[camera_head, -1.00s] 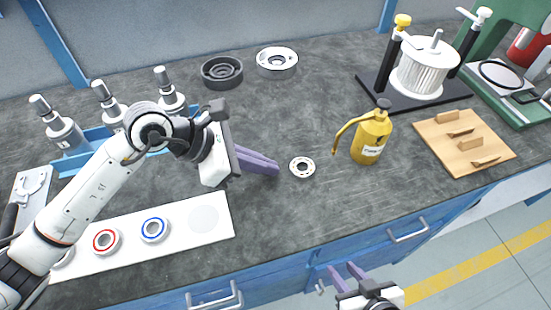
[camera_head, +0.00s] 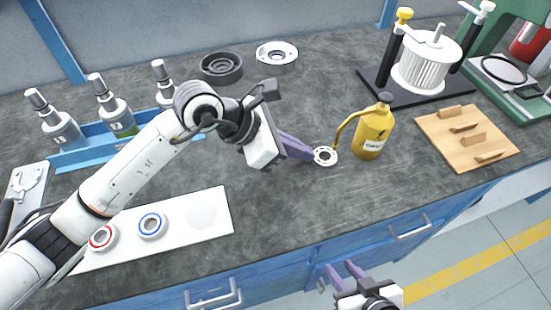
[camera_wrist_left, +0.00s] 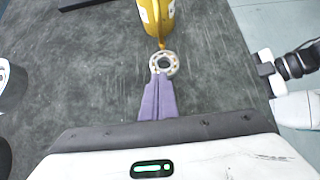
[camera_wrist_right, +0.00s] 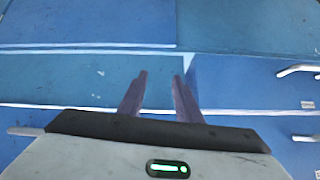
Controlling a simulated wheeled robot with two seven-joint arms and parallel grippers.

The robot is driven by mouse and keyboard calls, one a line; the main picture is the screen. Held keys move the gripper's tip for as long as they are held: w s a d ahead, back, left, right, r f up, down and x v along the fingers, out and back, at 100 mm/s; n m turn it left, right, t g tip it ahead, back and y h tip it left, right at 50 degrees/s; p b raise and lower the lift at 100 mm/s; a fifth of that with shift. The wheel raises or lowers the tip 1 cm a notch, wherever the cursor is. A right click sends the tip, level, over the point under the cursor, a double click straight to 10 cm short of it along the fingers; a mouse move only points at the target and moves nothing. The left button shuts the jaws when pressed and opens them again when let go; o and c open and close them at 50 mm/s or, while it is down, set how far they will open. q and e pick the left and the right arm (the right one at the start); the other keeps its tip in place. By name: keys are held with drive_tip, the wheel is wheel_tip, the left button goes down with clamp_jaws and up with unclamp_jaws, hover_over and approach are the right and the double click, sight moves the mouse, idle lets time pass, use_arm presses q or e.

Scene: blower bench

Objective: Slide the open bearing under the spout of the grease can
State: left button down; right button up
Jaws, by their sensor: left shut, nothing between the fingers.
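The open bearing (camera_head: 325,156) lies flat on the dark bench top, a pale ring with balls showing. It also shows in the left wrist view (camera_wrist_left: 164,64). The yellow grease can (camera_head: 372,133) stands upright just right of it, and the tip of its spout (camera_head: 338,143) is over or right beside the bearing's edge. My left gripper (camera_head: 311,155) is shut and empty, its purple fingertips at the bearing's left side, touching or nearly touching it. My right gripper (camera_head: 342,268) is open and empty, low in front of the blue drawers; its spread fingers show in the right wrist view (camera_wrist_right: 160,80).
A white mat (camera_head: 188,248) holds red and blue ringed bearings at front left. A blue rack (camera_head: 80,155) with bottles stands behind it. A wooden board (camera_head: 490,150) lies right of the can. A black-based stand (camera_head: 430,95) is behind. The bench middle is clear.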

use_arm(q)
drive_tip(key=shift+s+f, duration=0.1)
drive_tip(key=shift+f, duration=0.05)
drive_tip(key=a, duration=0.2)
drive_tip(key=s+a, duration=0.1)
drive_tip(key=a, duration=0.1)
drive_tip(key=shift+a, duration=0.1)
drive_tip(key=v, duration=1)
drive_tip(key=shift+d+r+b, duration=0.25)
drive_tip(key=shift+b, duration=0.1)
